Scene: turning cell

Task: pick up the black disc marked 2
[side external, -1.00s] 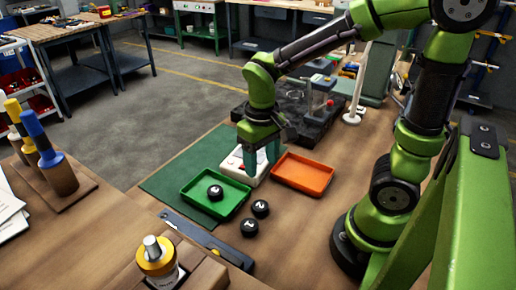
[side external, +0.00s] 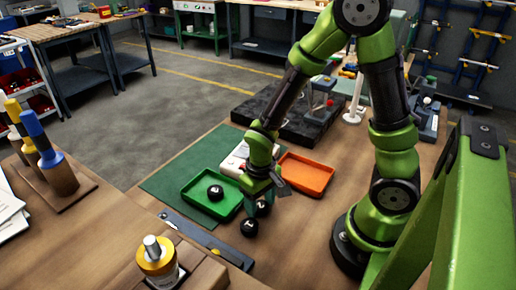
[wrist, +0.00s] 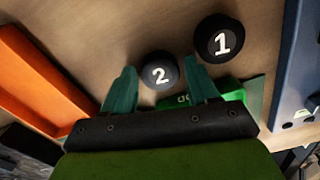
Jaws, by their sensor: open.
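The black disc marked 2 (wrist: 160,70) lies on the wooden bench, between the fingertips of my gripper (wrist: 159,68) in the wrist view. My gripper is open, with a teal finger on either side of the disc; I cannot tell whether they touch it. In the side view my gripper (side external: 256,200) is low over the bench and partly hides the disc (side external: 264,209). The black disc marked 1 (wrist: 219,38) lies close beside it, outside the right finger; it also shows in the side view (side external: 249,228).
A green tray (side external: 203,204) on a green mat holds another black disc (side external: 215,192). An orange tray (side external: 306,175) is to the right. A white device (side external: 236,158) stands behind. A dark flat bar (side external: 205,238) lies in front.

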